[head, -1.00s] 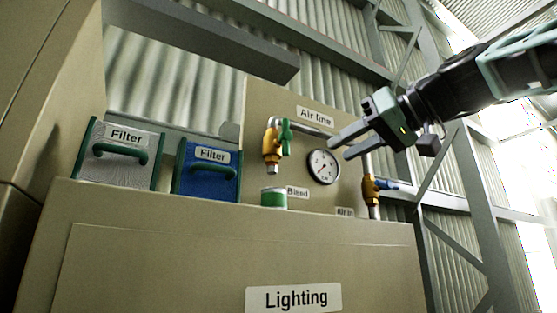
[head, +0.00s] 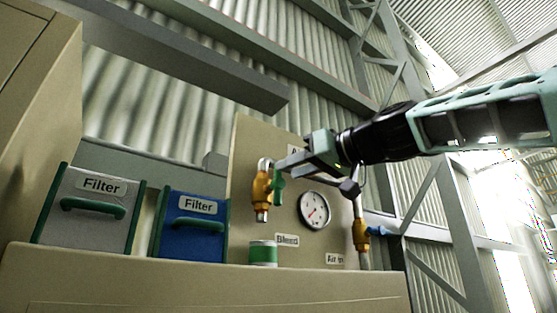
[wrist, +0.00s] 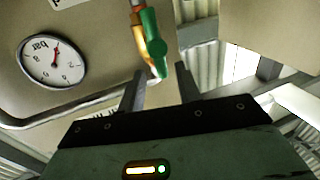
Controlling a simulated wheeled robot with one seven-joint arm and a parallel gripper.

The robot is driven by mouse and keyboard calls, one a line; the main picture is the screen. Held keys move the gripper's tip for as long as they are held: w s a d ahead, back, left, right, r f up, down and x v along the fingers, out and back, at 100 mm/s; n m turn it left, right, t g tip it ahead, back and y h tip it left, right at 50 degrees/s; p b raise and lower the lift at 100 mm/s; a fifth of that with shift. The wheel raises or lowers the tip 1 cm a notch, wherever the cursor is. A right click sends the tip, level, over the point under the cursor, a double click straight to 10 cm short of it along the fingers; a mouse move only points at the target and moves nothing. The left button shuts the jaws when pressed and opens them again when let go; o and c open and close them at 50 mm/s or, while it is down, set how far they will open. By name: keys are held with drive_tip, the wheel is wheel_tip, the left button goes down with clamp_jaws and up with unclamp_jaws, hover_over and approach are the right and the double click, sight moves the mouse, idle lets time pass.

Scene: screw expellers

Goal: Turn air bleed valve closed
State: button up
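The air bleed valve has a brass body (head: 261,192) above the "Bleed" label, with an upright green handle (head: 279,186) on its right side. The wrist view shows the green handle (wrist: 154,42) beside the brass body (wrist: 137,20). My gripper (head: 284,166) is at the top of the handle in the head view, its fingers pointing left. In the wrist view my gripper (wrist: 160,68) has its two fingers apart, with the handle's near end showing in the gap between the tips. I cannot tell whether either finger touches it.
A green-banded can (head: 263,253) stands below the valve. A pressure gauge (head: 314,210) and a brass valve with a blue handle (head: 361,234) are to the right. Grey (head: 90,215) and blue (head: 194,228) filter boxes stand left. A pipe (wrist: 75,110) runs near my gripper.

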sight(278, 174)
drive_tip(key=shift+p+x, duration=1.1)
drive_tip(key=shift+x, duration=1.3)
clamp_jaws()
